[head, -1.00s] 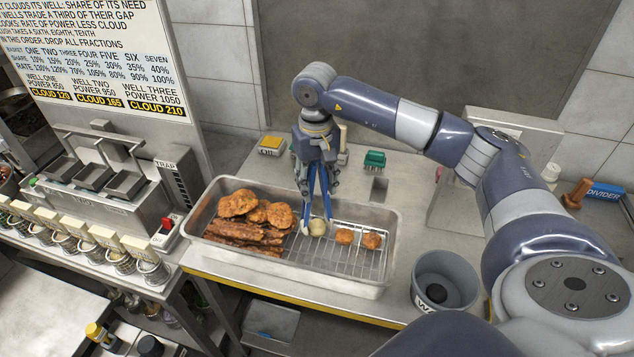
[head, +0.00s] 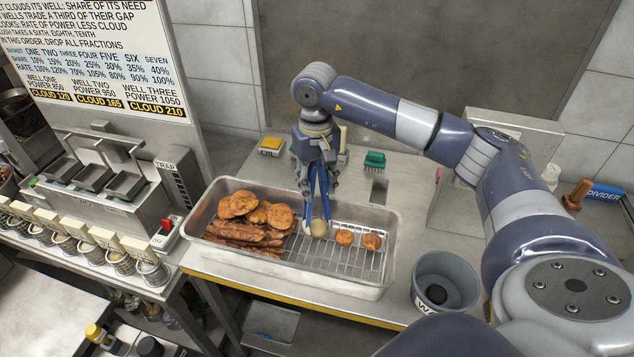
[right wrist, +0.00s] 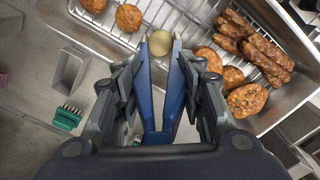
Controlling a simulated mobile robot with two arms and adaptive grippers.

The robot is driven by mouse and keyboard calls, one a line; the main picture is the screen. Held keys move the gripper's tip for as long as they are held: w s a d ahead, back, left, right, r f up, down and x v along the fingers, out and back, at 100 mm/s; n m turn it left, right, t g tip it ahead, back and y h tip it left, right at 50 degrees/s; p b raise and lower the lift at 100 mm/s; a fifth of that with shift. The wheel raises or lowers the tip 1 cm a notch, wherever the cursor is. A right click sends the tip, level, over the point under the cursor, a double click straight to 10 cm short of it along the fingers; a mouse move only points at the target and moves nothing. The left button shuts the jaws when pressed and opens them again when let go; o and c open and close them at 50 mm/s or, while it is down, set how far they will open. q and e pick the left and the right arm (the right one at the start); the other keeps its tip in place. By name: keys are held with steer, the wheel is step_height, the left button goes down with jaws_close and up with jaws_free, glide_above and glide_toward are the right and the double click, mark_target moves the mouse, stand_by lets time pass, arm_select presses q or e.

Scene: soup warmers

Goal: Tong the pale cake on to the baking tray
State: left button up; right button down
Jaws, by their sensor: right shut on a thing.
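My right gripper (head: 315,165) is shut on a pair of blue tongs (head: 319,192), which point down into the metal baking tray (head: 392,240). The pale cake (head: 319,229) is round and sits at the tong tips, one tip on either side, low over the wire rack in the tray. In the right wrist view the pale cake (right wrist: 160,43) shows between the ends of the tongs (right wrist: 158,105). I cannot tell whether it is clear of the rack. My left gripper is not in view.
Two browned cakes (head: 344,237) lie on the rack to the right. Fried patties (head: 240,204) and brown strips (head: 238,233) fill the tray's left side. A grey bin (head: 445,272) stands at the right. A green brush-like block (head: 375,159) lies behind the tray.

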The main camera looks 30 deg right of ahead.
steer(key=shift+r+p, duration=1.25)
steer(key=shift+r, duration=1.2)
steer(key=shift+r+p, duration=2.3)
steer(key=shift+r, duration=1.75)
